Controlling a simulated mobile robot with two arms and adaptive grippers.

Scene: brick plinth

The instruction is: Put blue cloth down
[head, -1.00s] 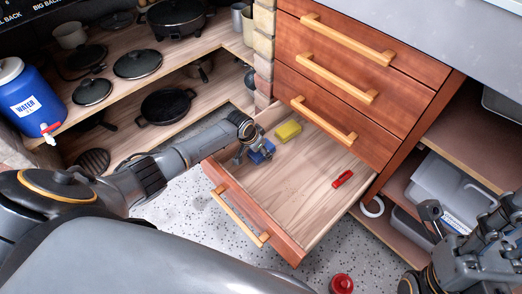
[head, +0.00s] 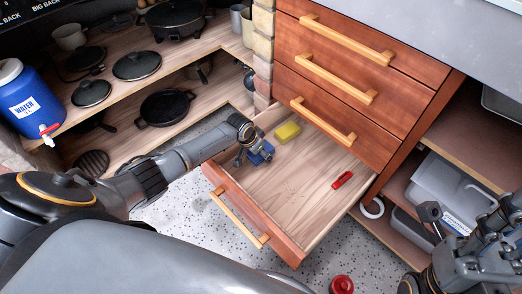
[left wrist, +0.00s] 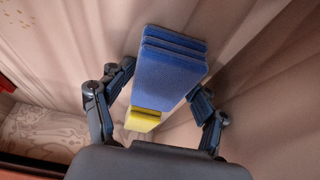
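The blue cloth (head: 262,155) is a folded, layered block low at the back left of the pulled-out drawer (head: 310,190). My left gripper (head: 249,156) reaches into the drawer from the left. Whether the cloth touches the drawer floor is hard to tell. My right gripper (head: 490,232) is at the lower right, outside the drawer, partly cut off; its opening is unclear.
A yellow sponge (head: 288,131) lies in the drawer close to the cloth, and a red item (head: 342,180) lies farther right. The drawer's right half is mostly free. Shelves with pans (head: 165,106) stand left, closed drawers (head: 340,80) above, and a shelf with bins (head: 450,185) right.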

